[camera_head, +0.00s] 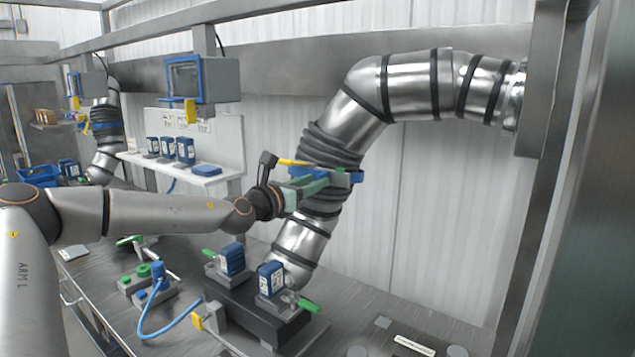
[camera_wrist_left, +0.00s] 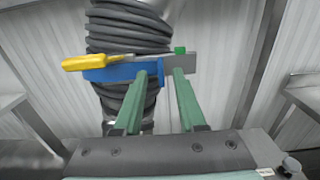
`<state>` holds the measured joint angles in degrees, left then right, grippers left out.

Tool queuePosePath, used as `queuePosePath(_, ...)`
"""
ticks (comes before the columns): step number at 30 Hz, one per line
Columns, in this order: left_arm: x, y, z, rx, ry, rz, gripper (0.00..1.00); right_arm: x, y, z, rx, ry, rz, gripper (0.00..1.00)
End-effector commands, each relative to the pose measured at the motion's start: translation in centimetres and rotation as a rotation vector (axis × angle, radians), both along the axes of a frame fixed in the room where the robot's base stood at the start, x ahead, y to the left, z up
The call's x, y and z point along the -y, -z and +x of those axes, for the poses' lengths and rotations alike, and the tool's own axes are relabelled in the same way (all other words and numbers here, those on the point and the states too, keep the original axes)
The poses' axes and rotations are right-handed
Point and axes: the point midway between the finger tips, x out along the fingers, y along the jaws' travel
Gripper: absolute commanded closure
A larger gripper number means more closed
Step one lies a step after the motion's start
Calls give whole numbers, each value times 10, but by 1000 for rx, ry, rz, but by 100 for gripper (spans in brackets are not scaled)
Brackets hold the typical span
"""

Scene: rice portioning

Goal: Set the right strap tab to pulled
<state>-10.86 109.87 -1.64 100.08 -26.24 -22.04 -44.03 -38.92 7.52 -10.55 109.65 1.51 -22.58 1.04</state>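A blue strap (camera_head: 343,176) sits around the black ribbed sleeve of the right silver duct. A yellow tab (camera_head: 295,162) sticks out from it to the left. In the left wrist view the yellow tab (camera_wrist_left: 88,62) lies at the left end of the blue strap (camera_wrist_left: 122,73), with a grey plate (camera_wrist_left: 181,66) and a small green square at the right. My left gripper (camera_head: 322,184) is at the strap. Its two green fingers (camera_wrist_left: 162,74) are apart, with their tips over the strap's right part; I cannot tell whether they touch. The yellow tab is outside them. My right gripper is not in view.
Below, the bench (camera_head: 375,307) carries a black block (camera_head: 240,303) with blue units and green handles. A blue hose (camera_head: 170,328) lies to its left. A box with a blue-framed screen (camera_head: 205,80) hangs above. Another duct (camera_head: 106,140) stands at the far left.

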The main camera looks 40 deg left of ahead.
Motion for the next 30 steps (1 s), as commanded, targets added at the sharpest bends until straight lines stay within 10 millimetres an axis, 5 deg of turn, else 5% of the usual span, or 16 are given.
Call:
queuePosePath(21, -1, 0, 20, 0, 2, 0, 60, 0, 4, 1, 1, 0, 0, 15)
queuePosePath(30, -1, 0, 20, 0, 2, -1, 93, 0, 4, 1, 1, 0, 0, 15)
